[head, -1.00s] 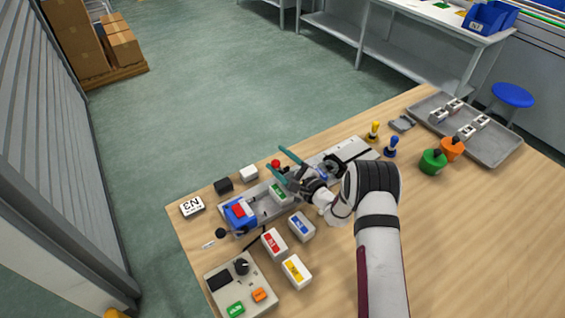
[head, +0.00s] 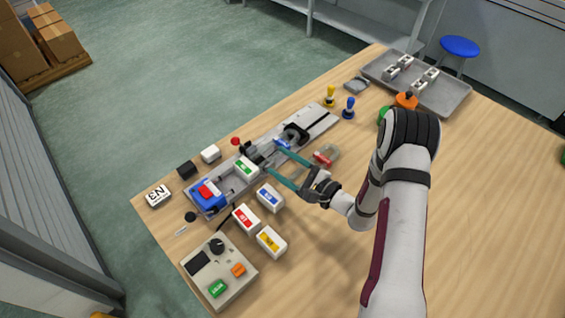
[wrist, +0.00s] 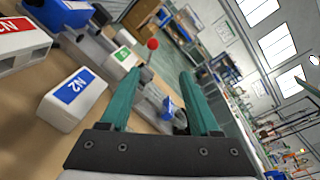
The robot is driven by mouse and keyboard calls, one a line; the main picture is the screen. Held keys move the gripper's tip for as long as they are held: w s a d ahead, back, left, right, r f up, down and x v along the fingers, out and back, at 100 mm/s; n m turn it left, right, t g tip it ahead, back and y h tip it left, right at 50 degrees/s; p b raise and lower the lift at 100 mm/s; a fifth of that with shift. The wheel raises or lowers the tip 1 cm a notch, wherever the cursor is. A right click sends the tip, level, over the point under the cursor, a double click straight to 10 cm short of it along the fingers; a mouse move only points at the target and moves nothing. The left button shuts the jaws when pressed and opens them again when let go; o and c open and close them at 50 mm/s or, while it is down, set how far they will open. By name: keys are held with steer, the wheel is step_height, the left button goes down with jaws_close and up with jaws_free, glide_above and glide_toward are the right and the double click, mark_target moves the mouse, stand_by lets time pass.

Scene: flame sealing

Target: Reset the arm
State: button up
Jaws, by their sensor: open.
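My gripper (head: 274,160) is open, its two teal fingers spread and nothing visible between them. In the head view it points left over the near side of the grey metal fixture (head: 232,192). The fixture carries a blue block with a red top (head: 207,195) and a green-labelled white block (head: 245,166). In the wrist view my gripper (wrist: 160,76) also shows empty and apart, with the blue N2 block (wrist: 73,98) to its left.
White blocks with blue (head: 269,197), red (head: 246,218) and yellow (head: 271,241) labels stand near the fixture. A control box (head: 218,272) is at the lower left. Yellow (head: 330,96) and blue (head: 349,108) stamps and a grey tray (head: 452,101) lie farther back. The near-right table is clear.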

steer(key=s+a+r+n+g+y, duration=0.1)
steer(key=s+a+r+n+g, duration=0.2)
steer(key=s+r+n+g, duration=0.4)
steer(key=s+a+r+n+g, duration=0.2)
steer(key=s+a+r+g, duration=0.25)
steer(key=s+r, duration=0.45)
steer(key=s+d+f+n+h, duration=0.1)
steer(key=s+d+n+h, duration=0.2)
steer(key=s+d+h, duration=0.9)
steer(key=s+d, duration=0.2)
steer(key=s, duration=0.2)
steer(key=shift+d+f, duration=0.35)
steer(key=shift+d, duration=0.05)
